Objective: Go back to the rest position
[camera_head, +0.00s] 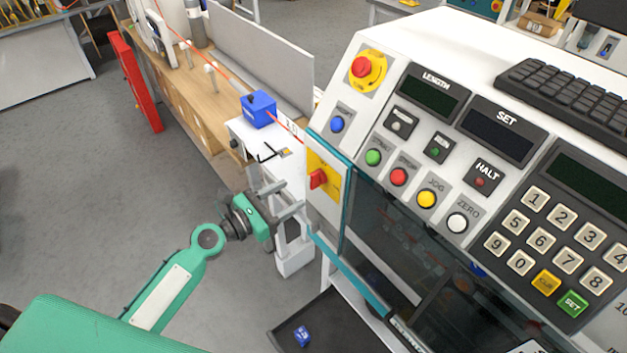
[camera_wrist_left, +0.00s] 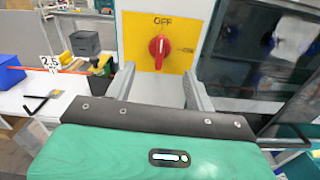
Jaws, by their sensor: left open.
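My left gripper (camera_head: 285,200) is open and empty in the head view, its fingers pointing toward the side of the control console. In the left wrist view its two fingers (camera_wrist_left: 160,88) stand apart, below and to either side of a red rotary switch (camera_wrist_left: 158,48) on a yellow plate marked OFF. No contact with the switch shows. The same red switch (camera_head: 318,179) sits on the console's left side in the head view. My right gripper does not show in either view.
The white console (camera_head: 340,92) with buttons and keypad fills the right. A blue block (camera_head: 258,109) stands on the bench beyond the gripper. A black tray (camera_head: 330,325) lies below the console. A red post (camera_head: 136,80) stands at the back left. The grey floor at left is clear.

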